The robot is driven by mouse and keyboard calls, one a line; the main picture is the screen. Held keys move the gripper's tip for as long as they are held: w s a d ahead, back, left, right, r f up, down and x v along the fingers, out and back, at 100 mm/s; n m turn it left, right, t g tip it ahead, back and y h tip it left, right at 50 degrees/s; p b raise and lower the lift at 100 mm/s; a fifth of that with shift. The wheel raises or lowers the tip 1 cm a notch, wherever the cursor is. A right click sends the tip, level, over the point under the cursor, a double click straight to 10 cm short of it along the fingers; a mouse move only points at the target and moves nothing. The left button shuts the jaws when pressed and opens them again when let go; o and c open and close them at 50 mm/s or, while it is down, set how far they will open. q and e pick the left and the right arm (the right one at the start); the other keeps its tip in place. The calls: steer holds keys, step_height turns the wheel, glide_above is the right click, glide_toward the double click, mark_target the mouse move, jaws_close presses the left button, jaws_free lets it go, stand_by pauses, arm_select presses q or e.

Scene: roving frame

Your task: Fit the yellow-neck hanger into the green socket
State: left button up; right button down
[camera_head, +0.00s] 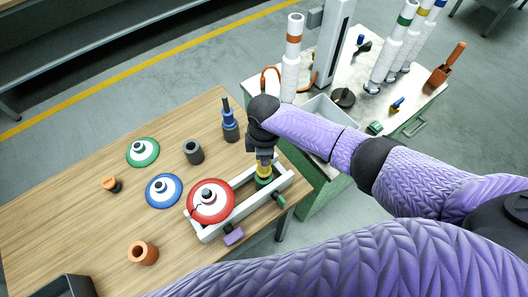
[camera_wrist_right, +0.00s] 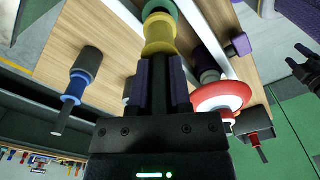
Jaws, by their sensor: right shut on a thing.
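My right gripper (camera_head: 262,152) is shut on the yellow-neck hanger (camera_head: 263,169), which points down over the right end of the white frame. In the right wrist view its yellow neck (camera_wrist_right: 160,35) stands just beyond my fingertips (camera_wrist_right: 160,62). The green socket (camera_head: 264,182) is directly under the neck. It also shows in the right wrist view (camera_wrist_right: 160,8), in line with the hanger. I cannot tell how deep the hanger sits in it. My left gripper (camera_wrist_right: 300,58) shows at the right edge of the right wrist view, its dark fingers apart, away from the frame.
The white frame (camera_head: 212,232) carries a red disc (camera_head: 222,211) at its left. A blue-neck hanger (camera_head: 229,118), dark cup (camera_head: 193,151), green disc (camera_head: 143,158), blue disc (camera_head: 172,197) and orange cup (camera_head: 142,254) stand on the wooden table. A trolley with white bobbins (camera_head: 290,75) stands behind.

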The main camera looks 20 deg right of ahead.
steer(key=shift+r, duration=0.1)
steer(key=shift+f, duration=0.2)
steer(key=shift+f+b, duration=1.1)
steer(key=shift+f, duration=0.3)
jaws_free()
stand_by(0.3)
stand_by(0.4)
step_height(320, 180, up, 10)
steer(key=p, duration=0.2)
steer(key=shift+p, duration=0.3)
stand_by(0.5)
